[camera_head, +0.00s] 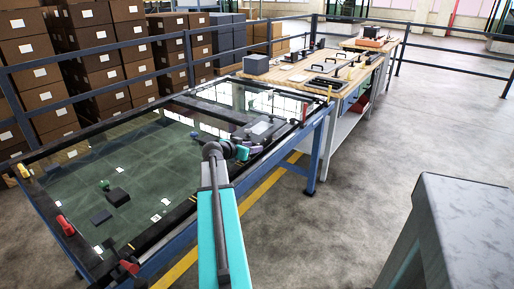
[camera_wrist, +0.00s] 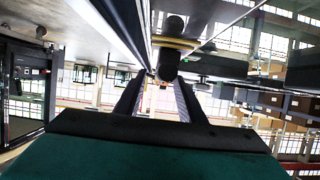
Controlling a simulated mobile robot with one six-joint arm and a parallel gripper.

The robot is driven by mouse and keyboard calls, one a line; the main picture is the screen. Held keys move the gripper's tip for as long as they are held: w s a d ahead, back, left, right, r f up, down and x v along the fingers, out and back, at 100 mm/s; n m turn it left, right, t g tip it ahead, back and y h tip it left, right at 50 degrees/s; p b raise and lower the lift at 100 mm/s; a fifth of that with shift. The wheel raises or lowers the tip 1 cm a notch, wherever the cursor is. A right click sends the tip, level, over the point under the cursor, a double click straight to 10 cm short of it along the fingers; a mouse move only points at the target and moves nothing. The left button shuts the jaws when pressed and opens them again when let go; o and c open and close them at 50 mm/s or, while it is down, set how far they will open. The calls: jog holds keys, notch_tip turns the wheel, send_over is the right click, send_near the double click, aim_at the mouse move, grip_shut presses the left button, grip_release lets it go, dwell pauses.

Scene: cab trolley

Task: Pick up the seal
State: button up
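I cannot tell for certain which thing is the seal. In the wrist view the two dark fingers of my gripper (camera_wrist: 161,82) stand apart, with a bright gap between them and nothing seen held. A dark rounded piece (camera_wrist: 168,64) with a yellow band shows just beyond the fingertips, and I cannot tell whether it touches them. In the head view my arm reaches over the right part of the glass-topped table (camera_head: 150,134). My gripper there is small and partly hidden by the wrist, close to a grey flat part (camera_head: 262,128) on the table.
A wooden-topped bench (camera_head: 310,72) with tools stands behind. Railings and stacked brown boxes (camera_head: 30,75) line the left.

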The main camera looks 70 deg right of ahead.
jog(key=shift+x, duration=1.05)
jog(key=shift+c, duration=0.4)
grip_shut()
